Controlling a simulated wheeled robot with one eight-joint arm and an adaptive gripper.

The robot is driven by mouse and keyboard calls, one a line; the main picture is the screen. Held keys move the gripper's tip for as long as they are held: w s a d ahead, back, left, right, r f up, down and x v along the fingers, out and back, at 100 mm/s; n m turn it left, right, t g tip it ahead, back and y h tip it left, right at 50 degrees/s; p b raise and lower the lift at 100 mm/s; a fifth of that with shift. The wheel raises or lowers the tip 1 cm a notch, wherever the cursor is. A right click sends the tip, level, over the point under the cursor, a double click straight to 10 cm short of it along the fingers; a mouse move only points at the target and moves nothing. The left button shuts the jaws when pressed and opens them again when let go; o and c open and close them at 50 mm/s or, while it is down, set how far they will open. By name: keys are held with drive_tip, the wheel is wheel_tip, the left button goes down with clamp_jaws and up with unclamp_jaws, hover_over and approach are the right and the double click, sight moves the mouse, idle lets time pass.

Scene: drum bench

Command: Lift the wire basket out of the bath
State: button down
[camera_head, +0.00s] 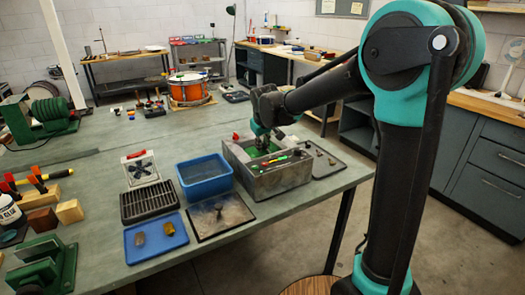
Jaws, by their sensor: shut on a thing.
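The bath (284,182) is a grey, open-topped box near the right edge of the green bench, with green showing inside it. My gripper (263,147) reaches down over the bath's opening from the upper right, its fingers low at the green interior. It is shut on the wire basket, which is too small and too covered by my gripper to make out clearly. I cannot tell whether the basket touches the bath's floor.
A blue bin (205,190), a dark-framed plate (221,224), a black slotted tray (149,208) and a blue tray (135,254) stand left of the bath. A dark mat (328,166) with small items lies to its right, near the bench edge. An orange drum (189,92) stands behind.

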wheel_tip(320, 180, up, 18)
idle(0.4)
